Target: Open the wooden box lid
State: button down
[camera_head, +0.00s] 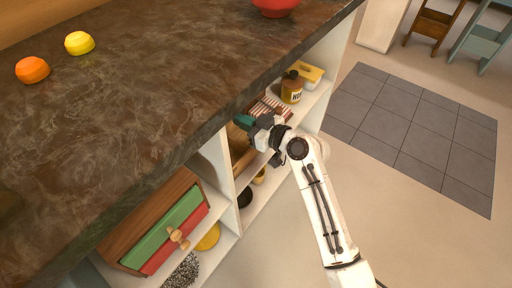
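My gripper (248,122) is at the end of the white arm, at the shelf opening under the dark countertop. Its tip points left, toward the shelf, next to a teal patch. I cannot tell whether that patch is a fingertip or an object. A brown wooden thing (240,150), possibly the wooden box, sits in the shelf just below the gripper. The countertop edge and my gripper hide part of it, and its lid cannot be made out clearly. I cannot tell whether the gripper touches it. The gripper's finger opening is too small to judge.
A wooden cabinet with green and red drawers (175,232) and wooden knobs stands on the shelf at lower left. A brown bottle (291,87) and yellow box (309,74) stand right of the gripper. The countertop (130,110) overhangs the shelves.

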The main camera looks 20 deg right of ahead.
jog(key=f+v, duration=0.1)
jog(key=v, duration=0.7)
jog(key=shift+f, duration=0.1)
jog(key=s+d+f+m+g+h, duration=0.2)
jog(key=s+f+g+h, duration=0.3)
jog(key=s+f, duration=0.85)
jog(key=s+d+m+g+h, duration=0.2)
jog(key=s+d+m+g, duration=0.15)
jog(key=s, duration=0.65)
jog(key=s+d+m+g+h, duration=0.25)
jog(key=s+d+g, duration=0.2)
jog(key=s, duration=0.55)
notch_tip(320, 180, up, 21)
jog(key=p, duration=2.1)
jog(key=shift+s+d+r+t, duration=0.2)
jog(key=shift+s+d+t, duration=0.05)
jog(key=shift+d+t, duration=0.2)
